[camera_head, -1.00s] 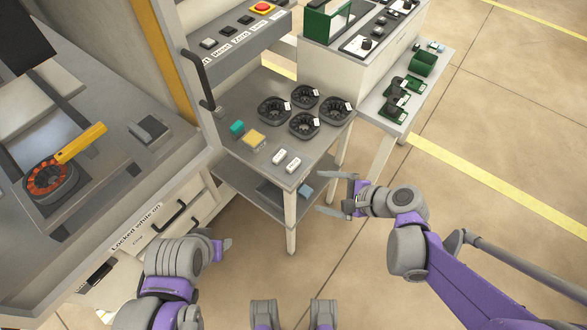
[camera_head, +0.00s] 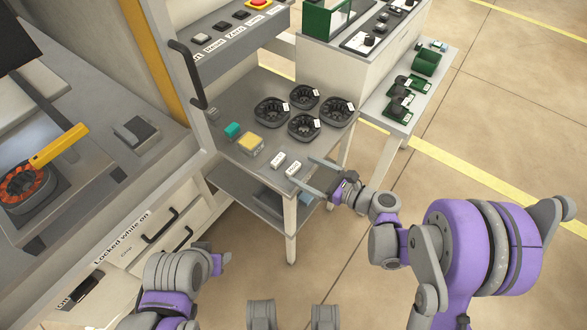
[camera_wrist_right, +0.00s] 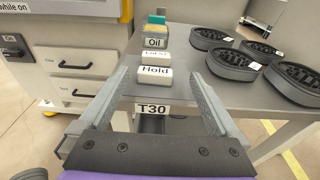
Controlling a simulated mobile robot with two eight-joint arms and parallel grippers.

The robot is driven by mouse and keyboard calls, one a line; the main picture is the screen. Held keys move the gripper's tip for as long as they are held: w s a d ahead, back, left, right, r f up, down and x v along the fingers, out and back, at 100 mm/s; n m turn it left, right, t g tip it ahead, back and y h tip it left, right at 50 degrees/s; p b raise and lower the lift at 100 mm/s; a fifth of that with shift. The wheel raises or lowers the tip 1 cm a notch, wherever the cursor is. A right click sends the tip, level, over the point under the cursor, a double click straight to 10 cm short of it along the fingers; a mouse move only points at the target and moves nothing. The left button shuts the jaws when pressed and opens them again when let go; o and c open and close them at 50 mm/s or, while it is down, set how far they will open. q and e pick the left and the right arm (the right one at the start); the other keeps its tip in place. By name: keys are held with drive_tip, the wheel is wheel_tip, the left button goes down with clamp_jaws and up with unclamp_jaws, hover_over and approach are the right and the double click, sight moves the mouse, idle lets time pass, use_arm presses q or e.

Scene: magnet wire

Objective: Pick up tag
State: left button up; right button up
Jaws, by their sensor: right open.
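Two small white tags lie side by side near the front corner of the grey table. The nearer one, lettered "Hold" (camera_wrist_right: 155,76), is the right one in the head view (camera_head: 293,168). The other tag (camera_head: 279,160) lies just behind it in the wrist view (camera_wrist_right: 155,58). My right gripper (camera_head: 308,172) is open and empty at the table's front edge. In the right wrist view its fingers (camera_wrist_right: 160,80) point toward the "Hold" tag, which shows between their tips. My left gripper (camera_head: 224,259) is low beside the drawers, too small to read.
A yellow-topped box lettered "Oil" (camera_head: 250,144) and a teal block (camera_head: 232,130) stand behind the tags. Several black ring-shaped parts (camera_head: 304,126) stand to the right. A "T30" label (camera_wrist_right: 152,109) is on the table's front edge. A lower shelf (camera_head: 250,190) is beneath.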

sight(295, 169)
drive_tip(key=x, duration=0.4)
drive_tip(key=shift+s+a+f, duration=0.1)
drive_tip(key=shift+a+f, duration=0.2)
drive_tip(key=shift+a, duration=0.1)
drive_tip(key=c, duration=1.4)
drive_tip(key=shift+r, duration=0.1)
